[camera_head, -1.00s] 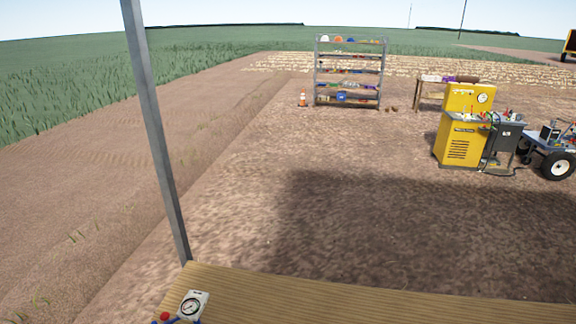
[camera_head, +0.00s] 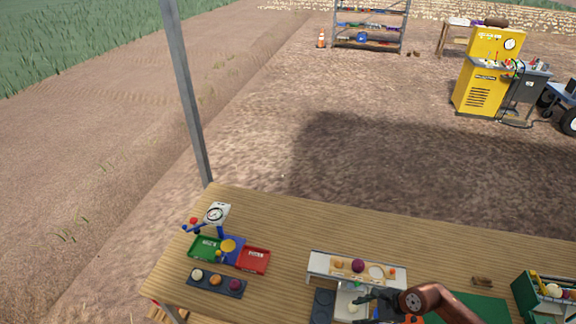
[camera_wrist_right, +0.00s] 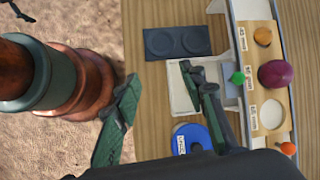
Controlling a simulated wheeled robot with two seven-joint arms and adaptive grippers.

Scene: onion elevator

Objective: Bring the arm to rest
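My right gripper (camera_head: 368,302) is at the bottom of the head view, low over the table by the white onion elevator rack (camera_head: 318,268). In the right wrist view its fingers (camera_wrist_right: 165,105) stand apart with nothing held between them. A white tray (camera_wrist_right: 184,88) lies near and partly under the right finger. A copper arm link of mine (camera_wrist_right: 50,75) fills the left of that view. A thin dark shape in its top left corner may be my left gripper (camera_wrist_right: 18,10), too cut off to read. The head view does not show my left gripper.
The wooden table (camera_head: 290,225) carries a scale (camera_head: 215,214), a green tray (camera_head: 206,248), a red tray (camera_head: 253,260) and a dark holder with three onions (camera_head: 216,283) at left. A green crate (camera_head: 545,300) is at right. A metal post (camera_head: 190,100) rises behind.

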